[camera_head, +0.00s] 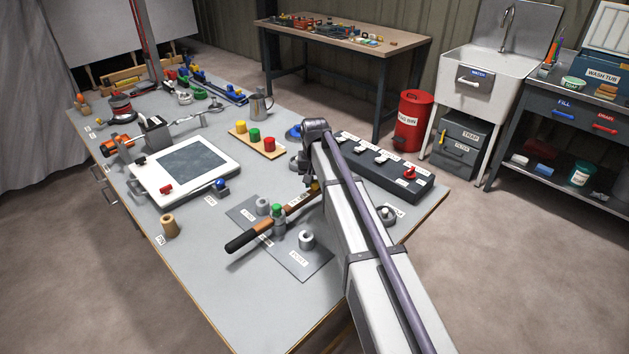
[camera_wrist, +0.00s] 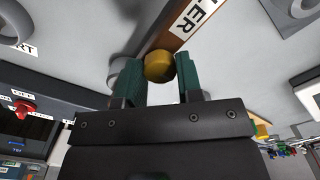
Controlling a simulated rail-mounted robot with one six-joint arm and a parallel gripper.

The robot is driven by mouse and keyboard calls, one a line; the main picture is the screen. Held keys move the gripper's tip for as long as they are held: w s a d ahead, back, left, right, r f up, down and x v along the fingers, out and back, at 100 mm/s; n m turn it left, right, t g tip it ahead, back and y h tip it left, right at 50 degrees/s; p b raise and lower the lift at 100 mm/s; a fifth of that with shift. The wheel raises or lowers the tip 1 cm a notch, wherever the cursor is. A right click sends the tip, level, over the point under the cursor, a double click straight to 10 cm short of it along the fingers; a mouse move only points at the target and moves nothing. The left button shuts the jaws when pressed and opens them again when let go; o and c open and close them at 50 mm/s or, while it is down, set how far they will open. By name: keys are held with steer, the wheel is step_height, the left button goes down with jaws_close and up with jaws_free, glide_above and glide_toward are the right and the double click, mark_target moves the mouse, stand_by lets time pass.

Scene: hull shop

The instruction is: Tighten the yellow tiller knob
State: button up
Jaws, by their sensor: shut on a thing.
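The yellow tiller knob (camera_wrist: 159,66) sits between the two green fingertips of my gripper (camera_wrist: 160,78) in the wrist view, and the jaws are shut on it. A small part of the knob (camera_head: 315,187) shows below my gripper (camera_head: 311,176) in the head view. The knob is at the far end of the wooden tiller (camera_head: 241,241), which has a black grip at its near end. The wrist view shows the tiller's labelled wood (camera_wrist: 185,22) beside the knob. How tight the knob sits cannot be seen.
A green knob (camera_head: 276,209) stands by the tiller, above a grey plate (camera_head: 308,262) with metal posts. A dark switch box (camera_head: 350,165) lies right behind my gripper. A block with green, yellow and red knobs (camera_head: 257,144) is to the left.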

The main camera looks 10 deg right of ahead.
mark_target(315, 182)
stand_by(0.5)
steer(key=o, duration=0.9)
step_height(315, 182, up, 11)
steer(key=p, duration=1)
steer(key=shift+f+p, duration=0.1)
steer(key=shift+p, duration=0.3)
steer(key=s+n, duration=0.1)
steer(key=s, duration=1.3)
steer(key=s+n, duration=0.1)
steer(key=s, duration=1.4)
steer(key=shift+s, duration=0.3)
